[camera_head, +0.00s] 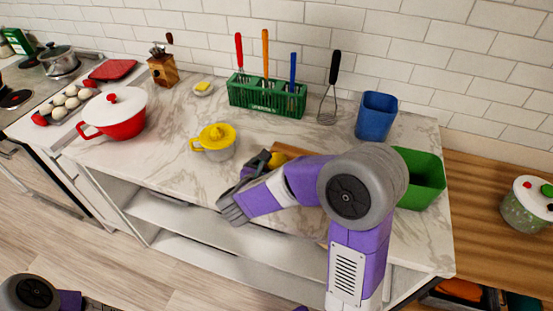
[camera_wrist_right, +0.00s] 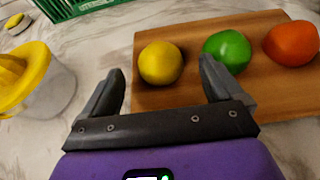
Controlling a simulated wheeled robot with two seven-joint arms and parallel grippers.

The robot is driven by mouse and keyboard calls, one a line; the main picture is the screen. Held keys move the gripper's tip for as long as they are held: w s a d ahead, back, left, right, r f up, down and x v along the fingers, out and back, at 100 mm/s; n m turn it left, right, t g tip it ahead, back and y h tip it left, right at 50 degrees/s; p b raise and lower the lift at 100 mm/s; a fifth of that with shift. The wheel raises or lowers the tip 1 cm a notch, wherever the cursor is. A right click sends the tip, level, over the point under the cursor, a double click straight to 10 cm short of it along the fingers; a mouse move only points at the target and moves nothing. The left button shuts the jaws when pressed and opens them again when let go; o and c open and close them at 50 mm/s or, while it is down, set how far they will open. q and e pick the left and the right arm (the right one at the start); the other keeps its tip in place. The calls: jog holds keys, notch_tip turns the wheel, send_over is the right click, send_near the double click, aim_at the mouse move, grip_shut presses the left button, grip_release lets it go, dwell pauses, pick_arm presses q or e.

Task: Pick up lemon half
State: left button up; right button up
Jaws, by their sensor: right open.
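A round yellow fruit (camera_wrist_right: 160,63) sits at the left end of a wooden cutting board (camera_wrist_right: 180,27) in the right wrist view; I cannot tell whether it is a lemon half or whole. It also shows partly in the head view (camera_head: 277,159), beside my right gripper (camera_head: 262,162). In the wrist view my right gripper (camera_wrist_right: 163,82) is open and empty, its two fingers apart and the yellow fruit just beyond them, framed by the tips. My right forearm hides most of the board in the head view. My left gripper is not in view.
A juicer with a yellow top (camera_head: 214,142) stands left of the gripper. A green fruit (camera_wrist_right: 227,50) and an orange fruit (camera_wrist_right: 291,43) share the board. A green utensil rack (camera_head: 267,97), blue container (camera_head: 376,115) and green bin (camera_head: 421,178) stand around. Marble left of the juicer is clear.

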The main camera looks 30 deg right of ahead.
aim_at(275, 162)
jog(key=x, duration=0.2)
jog(key=shift+w+d+f, duration=0.2)
jog(key=shift+d, duration=0.1)
jog(key=shift+f, duration=0.1)
jog(key=c, duration=1.1)
jog(key=shift+c, duration=0.2)
notch_tip(275, 162, up, 10)
jog(key=p, duration=0.2)
jog(key=shift+p, duration=0.4)
